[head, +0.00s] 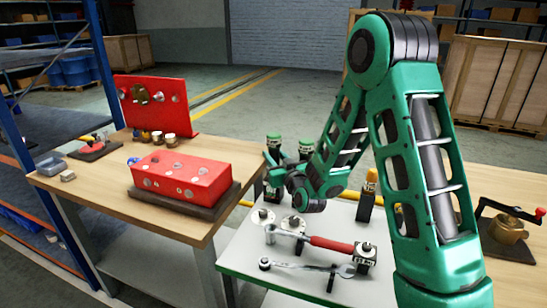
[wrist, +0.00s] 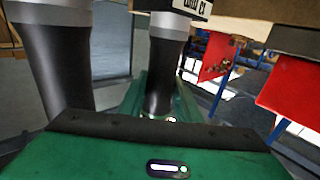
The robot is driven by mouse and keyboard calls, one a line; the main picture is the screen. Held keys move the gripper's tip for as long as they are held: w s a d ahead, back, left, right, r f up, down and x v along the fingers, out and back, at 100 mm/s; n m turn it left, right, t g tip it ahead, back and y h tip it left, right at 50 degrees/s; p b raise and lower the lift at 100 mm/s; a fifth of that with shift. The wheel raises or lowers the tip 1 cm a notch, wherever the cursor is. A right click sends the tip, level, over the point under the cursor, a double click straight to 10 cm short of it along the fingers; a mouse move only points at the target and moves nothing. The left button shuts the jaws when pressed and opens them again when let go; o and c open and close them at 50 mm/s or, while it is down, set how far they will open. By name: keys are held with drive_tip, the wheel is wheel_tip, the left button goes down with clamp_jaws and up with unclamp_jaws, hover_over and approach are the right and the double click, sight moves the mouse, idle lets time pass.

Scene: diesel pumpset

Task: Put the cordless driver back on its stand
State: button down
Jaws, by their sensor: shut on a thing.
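The wrist picture is upside down. My gripper (head: 273,166) is over the far left part of the white-topped table, its jaws partly hidden by my wrist in the head view. The gripper is shut on what appears to be the cordless driver (head: 273,142), an upright dark body with a green top. In the wrist view the driver (wrist: 164,72) is a black column with a silver collar, between green fingers. A labelled dark block (wrist: 195,8) shows at its collar; contact is unclear. A similar green-topped tool (head: 306,145) stands to the right. I cannot make out the stand.
A red block (head: 182,178) sits on the wooden table to the left. A red-handled device (head: 510,228) is at right.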

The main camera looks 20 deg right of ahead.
drive_tip(key=shift+f, duration=0.3)
drive_tip(key=c, duration=1.2)
unclamp_jaws()
drive_tip(key=shift+s+a, duration=0.1)
